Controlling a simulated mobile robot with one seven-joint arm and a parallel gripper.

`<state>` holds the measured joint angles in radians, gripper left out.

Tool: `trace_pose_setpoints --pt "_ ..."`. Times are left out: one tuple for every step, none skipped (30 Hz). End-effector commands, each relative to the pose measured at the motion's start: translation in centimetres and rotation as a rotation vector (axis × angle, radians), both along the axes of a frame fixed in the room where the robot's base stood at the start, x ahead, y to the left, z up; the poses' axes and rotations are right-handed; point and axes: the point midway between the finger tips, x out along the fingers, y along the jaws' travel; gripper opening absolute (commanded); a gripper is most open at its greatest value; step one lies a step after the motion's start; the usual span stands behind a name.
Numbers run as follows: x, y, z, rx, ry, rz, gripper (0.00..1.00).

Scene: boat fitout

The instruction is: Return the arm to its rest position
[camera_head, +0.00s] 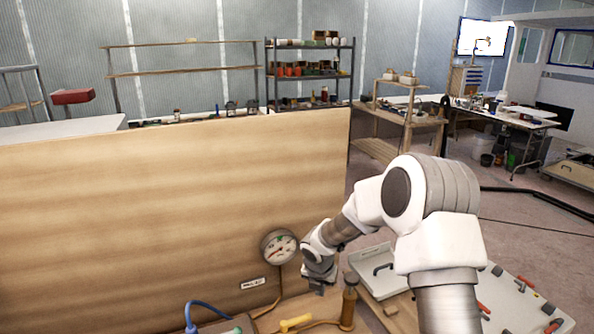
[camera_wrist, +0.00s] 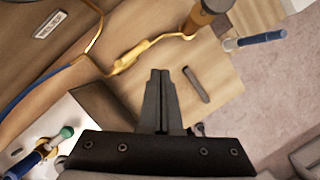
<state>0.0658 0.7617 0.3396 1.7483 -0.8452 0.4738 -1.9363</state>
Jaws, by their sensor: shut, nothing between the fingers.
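My arm (camera_head: 430,200) reaches from the lower right of the head view towards the wooden panel. My gripper (camera_head: 318,284) points down just right of the round gauge (camera_head: 279,247), above the wooden bench top. In the wrist view my gripper (camera_wrist: 161,76) has its two dark fingers together, with nothing between them. A dark bar (camera_wrist: 196,85) lies on the wood just right of the fingertips, apart from them.
A grey case (camera_head: 378,266) and a board of red-handled tools (camera_head: 520,300) lie to the right. Open floor (camera_head: 520,225) shows beyond.

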Motion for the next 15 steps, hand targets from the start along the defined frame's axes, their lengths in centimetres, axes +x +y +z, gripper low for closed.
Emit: trace_pose_setpoints --pt "-0.4 -0.7 2.4 0.009 -0.021 -0.083 0.00" --pt "-0.8 -1.1 3.5 0.017 -0.030 -0.138 0.00" --pt "-1.3 -1.7 5.0 0.030 -0.043 -0.211 0.00" --pt "-1.7 -2.0 6.0 0.040 -0.052 -0.267 0.00" --pt "-2.1 -2.4 7.1 0.051 -0.063 -0.322 0.00" --pt "-2.8 -3.0 8.6 0.067 -0.078 -0.396 0.00" --pt "-3.3 -3.3 9.6 0.080 -0.088 -0.453 0.00" --pt "-3.8 -3.7 10.6 0.093 -0.100 -0.507 0.00" --pt "-4.6 -4.2 11.9 0.113 -0.114 -0.582 0.00" --pt "-5.2 -4.5 12.8 0.127 -0.126 -0.638 0.00" --pt "-5.8 -4.9 13.7 0.143 -0.136 -0.693 0.00" --pt "-6.7 -5.3 14.9 0.167 -0.152 -0.768 0.00" --pt "-7.4 -5.6 15.8 0.184 -0.163 -0.824 0.00" --pt "-8.1 -5.9 16.6 0.203 -0.175 -0.880 0.00" --pt "-9.0 -6.2 17.7 0.231 -0.190 -0.954 0.00"
